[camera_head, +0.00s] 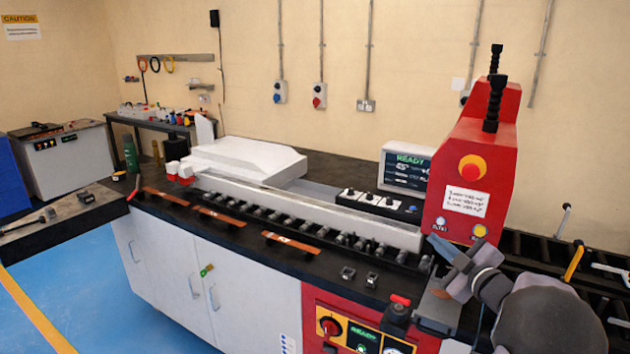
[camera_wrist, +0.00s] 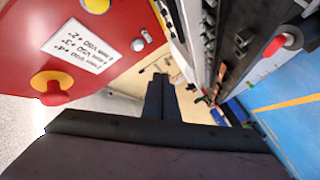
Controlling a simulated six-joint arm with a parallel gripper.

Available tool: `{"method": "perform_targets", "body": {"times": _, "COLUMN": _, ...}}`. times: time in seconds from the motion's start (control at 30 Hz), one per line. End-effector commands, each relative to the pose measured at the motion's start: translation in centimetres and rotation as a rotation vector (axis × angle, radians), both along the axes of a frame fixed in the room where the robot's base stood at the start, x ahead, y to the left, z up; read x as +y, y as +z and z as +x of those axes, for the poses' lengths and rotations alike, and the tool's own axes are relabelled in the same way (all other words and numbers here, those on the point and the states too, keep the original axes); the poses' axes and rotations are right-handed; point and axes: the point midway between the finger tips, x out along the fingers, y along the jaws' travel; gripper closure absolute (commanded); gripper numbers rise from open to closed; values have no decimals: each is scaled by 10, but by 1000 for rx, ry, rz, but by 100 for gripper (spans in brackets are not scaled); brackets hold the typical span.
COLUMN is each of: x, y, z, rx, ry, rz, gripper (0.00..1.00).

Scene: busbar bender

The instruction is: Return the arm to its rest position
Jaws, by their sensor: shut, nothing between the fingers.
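My arm comes in from the lower right in the camera_head view. My gripper (camera_head: 437,243) is in front of the lower part of the red bender housing (camera_head: 480,150), near its yellow button (camera_head: 480,231). In the camera_wrist view the dark fingers of my gripper (camera_wrist: 161,88) are together with nothing between them. The red housing (camera_wrist: 60,25) fills the upper left there, with its white label and its red mushroom knob on a yellow ring (camera_wrist: 52,88). Whether my gripper touches the housing cannot be told.
Copper bars (camera_head: 290,242) lie along the black bench edge beside a row of rollers. A red-topped control (camera_head: 398,309) stands at the front edge below my gripper. A READY screen (camera_head: 405,167) stands left of the housing. Levers (camera_head: 573,260) rise at the right. Blue floor is clear at left.

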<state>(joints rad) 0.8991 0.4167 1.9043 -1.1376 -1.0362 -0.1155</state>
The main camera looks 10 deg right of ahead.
Motion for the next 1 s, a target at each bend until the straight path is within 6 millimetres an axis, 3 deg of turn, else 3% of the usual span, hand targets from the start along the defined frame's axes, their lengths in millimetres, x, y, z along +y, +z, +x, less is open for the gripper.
{"method": "perform_targets", "body": {"times": 0.13, "x": -20, "y": -20, "z": -3, "rx": 80, "ry": -81, "rz": 11, "gripper": 100}}
{"method": "perform_targets", "body": {"times": 0.27, "x": -58, "y": -48, "z": -16, "rx": 185, "ry": -251, "rz": 59, "gripper": 100}}
{"method": "perform_targets", "body": {"times": 0.37, "x": -89, "y": -84, "z": -41, "rx": 297, "ry": -426, "rz": 141, "gripper": 100}}
{"method": "perform_targets", "body": {"times": 0.43, "x": -103, "y": -116, "z": -68, "rx": 390, "ry": -557, "rz": 222, "gripper": 100}}
{"method": "perform_targets", "body": {"times": 0.57, "x": -107, "y": -178, "z": -131, "rx": 582, "ry": -790, "rz": 392, "gripper": 100}}
{"method": "perform_targets", "body": {"times": 0.67, "x": -89, "y": -216, "z": -186, "rx": 730, "ry": -952, "rz": 532, "gripper": 100}}
{"method": "perform_targets", "body": {"times": 0.77, "x": -52, "y": -244, "z": -236, "rx": 883, "ry": -1088, "rz": 674, "gripper": 100}}
{"method": "perform_targets", "body": {"times": 0.9, "x": 30, "y": -262, "z": -284, "rx": 1100, "ry": -1201, "rz": 848, "gripper": 100}}
{"method": "perform_targets", "body": {"times": 1.0, "x": 96, "y": -261, "z": -306, "rx": 1245, "ry": -1226, "rz": 938, "gripper": 100}}
